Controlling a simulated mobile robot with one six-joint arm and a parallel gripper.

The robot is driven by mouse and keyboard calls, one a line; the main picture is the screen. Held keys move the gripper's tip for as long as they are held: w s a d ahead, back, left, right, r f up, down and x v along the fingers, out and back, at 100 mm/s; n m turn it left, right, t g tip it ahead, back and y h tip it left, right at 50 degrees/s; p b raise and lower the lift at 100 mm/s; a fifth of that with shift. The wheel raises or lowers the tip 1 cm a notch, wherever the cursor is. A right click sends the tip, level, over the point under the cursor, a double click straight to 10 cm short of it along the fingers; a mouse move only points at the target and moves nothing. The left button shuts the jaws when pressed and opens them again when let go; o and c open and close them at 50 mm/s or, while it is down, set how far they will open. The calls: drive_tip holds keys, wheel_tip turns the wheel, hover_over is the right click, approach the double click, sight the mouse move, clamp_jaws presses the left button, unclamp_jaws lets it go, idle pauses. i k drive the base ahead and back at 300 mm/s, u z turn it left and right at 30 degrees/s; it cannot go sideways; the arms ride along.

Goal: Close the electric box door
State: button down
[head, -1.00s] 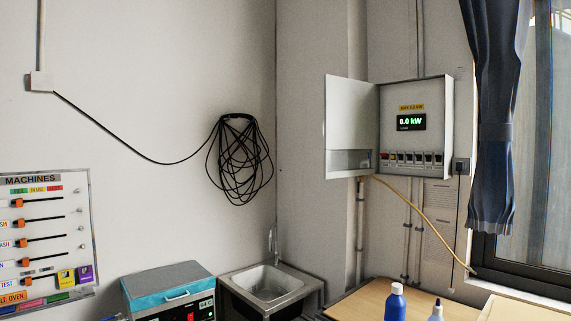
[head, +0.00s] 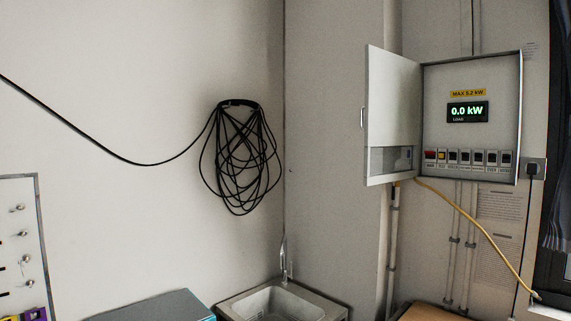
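The electric box (head: 500,100) is mounted on the wall at the right of the head view. Its display reads 0.0 kW under a yellow "MAX 5.2 kW" label, with a row of switches below. The electric box door (head: 393,105) is hinged on the box's left side and stands open, swung out to the left. A small handle shows on the door's left edge. My gripper is not in view.
A sink (head: 275,302) stands below in the corner. A coiled black cable (head: 238,155) hangs on the left wall. A yellow cable (head: 480,232) runs from under the box toward the window. A wooden tabletop (head: 425,313) shows at the bottom edge.

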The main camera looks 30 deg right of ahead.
sight(391, 107)
drive_tip(key=z, duration=0.45)
drive_tip(key=i, duration=1.3)
drive_tip(key=z, duration=1)
drive_tip(key=k, duration=0.8)
drive_tip(key=z, duration=0.15)
drive_tip(key=i, duration=0.9)
drive_tip(key=u, duration=0.1)
